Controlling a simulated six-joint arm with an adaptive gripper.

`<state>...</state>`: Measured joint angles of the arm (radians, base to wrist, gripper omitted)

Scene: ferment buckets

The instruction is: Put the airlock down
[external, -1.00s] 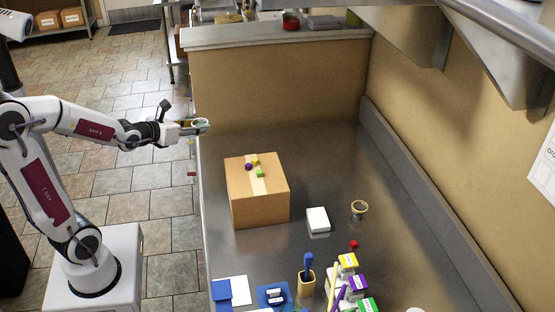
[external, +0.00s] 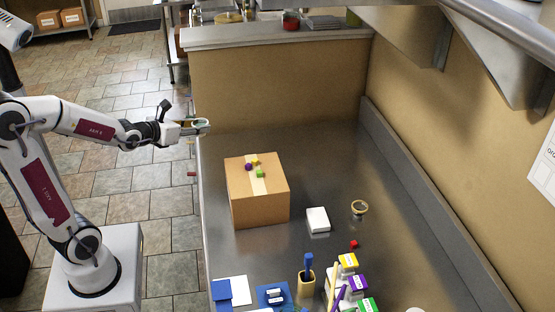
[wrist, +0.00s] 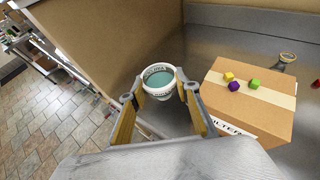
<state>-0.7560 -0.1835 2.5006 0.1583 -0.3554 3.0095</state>
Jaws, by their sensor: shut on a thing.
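My gripper (external: 196,125) is shut on a small white round cup (wrist: 159,76) with dark lettering on its rim and a teal inside. The cup sits upright between the two fingers in the wrist view. It also shows at the fingertips in the external view (external: 203,122), near the left edge of the steel table and above table height. I cannot tell from its look whether this cup is the airlock. The lower part of the cup is partly hidden by the fingers.
A cardboard box (external: 258,201) with several small coloured cubes on top stands right of my gripper. Beyond it are a white block (external: 318,220), a tan-rimmed cup (external: 359,208) and a red cube (external: 354,244). The far part of the table (external: 310,150) is clear.

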